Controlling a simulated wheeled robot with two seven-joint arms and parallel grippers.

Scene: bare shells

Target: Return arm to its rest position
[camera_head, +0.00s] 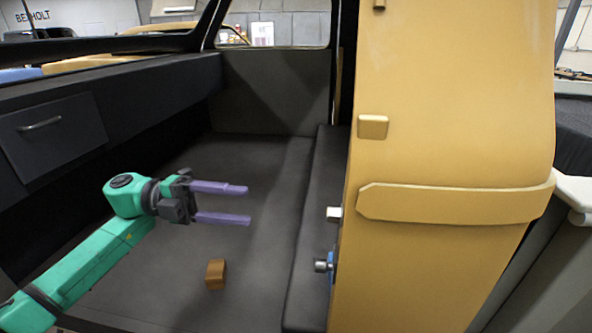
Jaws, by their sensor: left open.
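My left arm (85,265) is green and comes in from the lower left, reaching into the open interior of a vehicle shell. My left gripper (222,203) has two purple fingers that point right. The fingers are apart, with nothing between them. It hangs over the dark floor (180,290) of the shell. A small orange-brown block (216,274) is on the floor below the gripper, apart from it. My right arm and gripper are not in view.
A tan panel (450,110) with a raised strip stands close on the right. A dark ledge (312,230) runs beside it, with small white and blue fittings at its edge. A dark dashboard with a handled drawer (45,130) borders the left. The floor around the gripper is mostly clear.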

